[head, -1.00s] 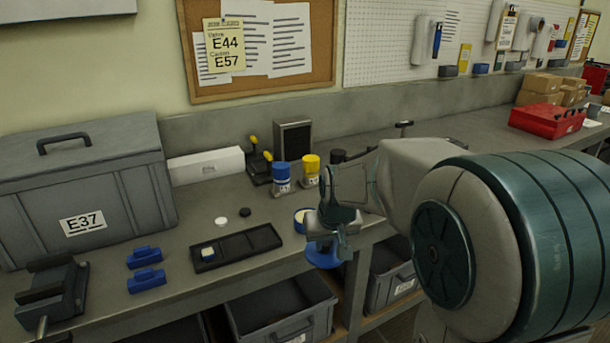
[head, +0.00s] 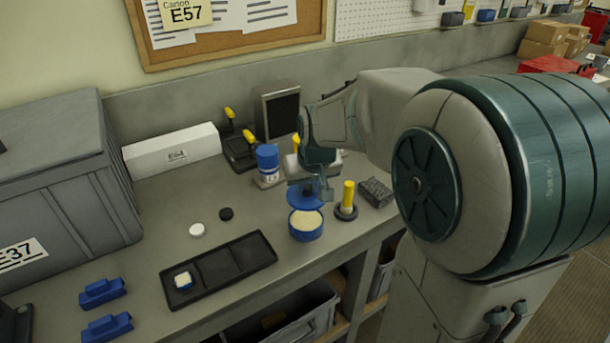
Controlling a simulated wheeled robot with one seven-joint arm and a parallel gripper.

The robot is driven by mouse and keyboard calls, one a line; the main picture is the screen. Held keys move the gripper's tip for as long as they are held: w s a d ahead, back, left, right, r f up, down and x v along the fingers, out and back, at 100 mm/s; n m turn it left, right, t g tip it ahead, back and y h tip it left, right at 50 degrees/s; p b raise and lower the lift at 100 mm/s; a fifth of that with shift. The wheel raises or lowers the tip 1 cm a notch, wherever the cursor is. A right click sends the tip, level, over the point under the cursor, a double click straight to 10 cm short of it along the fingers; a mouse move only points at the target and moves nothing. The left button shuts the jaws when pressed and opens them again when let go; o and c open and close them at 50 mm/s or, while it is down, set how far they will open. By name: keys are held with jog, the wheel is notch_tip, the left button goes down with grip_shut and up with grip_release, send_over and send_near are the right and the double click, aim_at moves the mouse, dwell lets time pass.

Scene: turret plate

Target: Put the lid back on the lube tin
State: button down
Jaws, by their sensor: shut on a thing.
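The lube tin (head: 306,226) is a round blue tin with pale cream contents showing. It stands open on the bench, right of the black tray. My gripper (head: 315,189) points down just above the tin and is shut on the blue lid (head: 302,199). The lid hangs over the tin's back part, with the cream contents visible in front of it. From this angle I cannot tell whether the lid touches the rim. The fingertips partly hide the lid's top.
A black tray (head: 222,262) lies left of the tin. A yellow-handled tool (head: 348,197) on a round base and a dark grey block (head: 376,191) stand close on the right. A blue-capped bottle (head: 268,165) stands behind. The bench's front edge is near.

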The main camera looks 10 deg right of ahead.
aim_at(308, 200)
jog(key=shift+s+a+f+b, duration=0.15)
jog(key=shift+f+b, duration=0.15)
jog(key=shift+f, duration=0.25)
jog(key=shift+f+b, duration=1.9)
jog(key=shift+f, duration=0.65)
jog(key=shift+f+b, duration=0.25)
jog(key=shift+b, duration=0.35)
jog(key=c, duration=0.7)
grip_release()
jog(key=shift+r+p, duration=2.45)
jog(key=shift+r, duration=1.1)
jog(key=shift+c, duration=0.3)
